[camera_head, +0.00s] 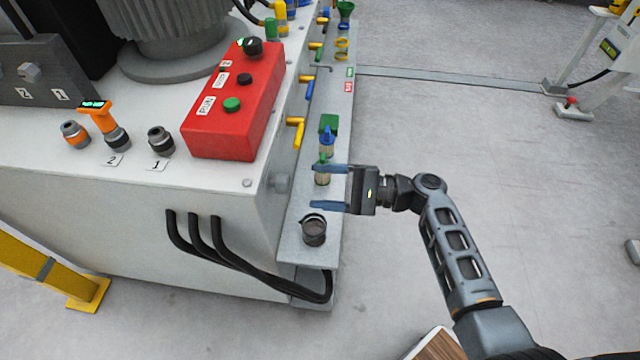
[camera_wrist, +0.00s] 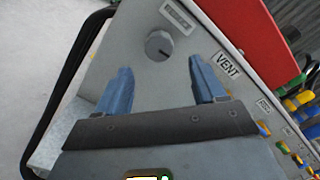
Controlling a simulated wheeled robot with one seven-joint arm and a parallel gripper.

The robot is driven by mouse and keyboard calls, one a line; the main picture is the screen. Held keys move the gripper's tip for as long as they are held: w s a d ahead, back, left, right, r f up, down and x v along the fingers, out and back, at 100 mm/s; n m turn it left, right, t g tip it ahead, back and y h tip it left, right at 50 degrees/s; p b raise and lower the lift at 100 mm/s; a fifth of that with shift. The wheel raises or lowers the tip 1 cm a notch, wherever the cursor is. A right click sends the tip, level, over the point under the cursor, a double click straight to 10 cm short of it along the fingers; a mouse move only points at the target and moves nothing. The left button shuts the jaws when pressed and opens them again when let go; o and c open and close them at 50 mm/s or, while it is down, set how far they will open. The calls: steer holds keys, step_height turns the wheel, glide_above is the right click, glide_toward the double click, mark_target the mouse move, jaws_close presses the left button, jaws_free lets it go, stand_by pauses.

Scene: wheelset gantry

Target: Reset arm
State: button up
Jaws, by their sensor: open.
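My gripper (camera_head: 318,187) is open and empty, with its blue fingers apart and pointing left over the grey side ledge (camera_head: 296,215) of the machine. In the wrist view my gripper (camera_wrist: 160,75) has its two blue fingers spread, with a round grey knob (camera_wrist: 159,45) beyond the gap between them. A "VENT" label (camera_wrist: 228,65) is to the right of the right finger. My arm reaches in from the lower right, bent at the elbow. Nothing is held between the fingers.
A red control box (camera_head: 235,105) sits on the white machine top (camera_head: 110,175). A dark round fitting (camera_head: 314,230) is on the ledge just below the fingers; yellow-handled valves (camera_head: 296,130) line the ledge above. Black hoses (camera_head: 250,270) run below.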

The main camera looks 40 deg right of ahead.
stand_by(0.3)
steer(key=s+a+f+n+g+h, duration=0.1)
steer(key=s+f+h, duration=0.2)
steer(key=s, duration=0.3)
steer(key=s+a+f+n+g+h+p, duration=0.1)
steer(key=s+f+n+h, duration=0.15)
steer(key=s, duration=0.45)
steer(key=s+a+f+n+g+h, duration=0.1)
steer(key=s+a+f+h, duration=0.1)
steer(key=s+f+h, duration=0.3)
steer(key=s+r+n+t, duration=0.2)
steer(key=s+r+n, duration=0.2)
steer(key=r, duration=0.5)
steer(key=s+a+r+n+t+h, duration=0.1)
steer(key=s+r+n, duration=0.3)
steer(key=r, duration=0.5)
steer(key=s+r+n+t+h+p, duration=0.1)
steer(key=s+r+n, duration=0.3)
steer(key=r, duration=0.5)
steer(key=s+t, duration=0.1)
steer(key=s, duration=0.1)
steer(key=shift+s+a+r+t, duration=0.2)
steer(key=shift+s+r+t, duration=0.1)
steer(key=shift+s+r, duration=0.1)
steer(key=shift+f+n, duration=0.1)
steer(key=shift+n, duration=0.15)
stand_by(0.4)
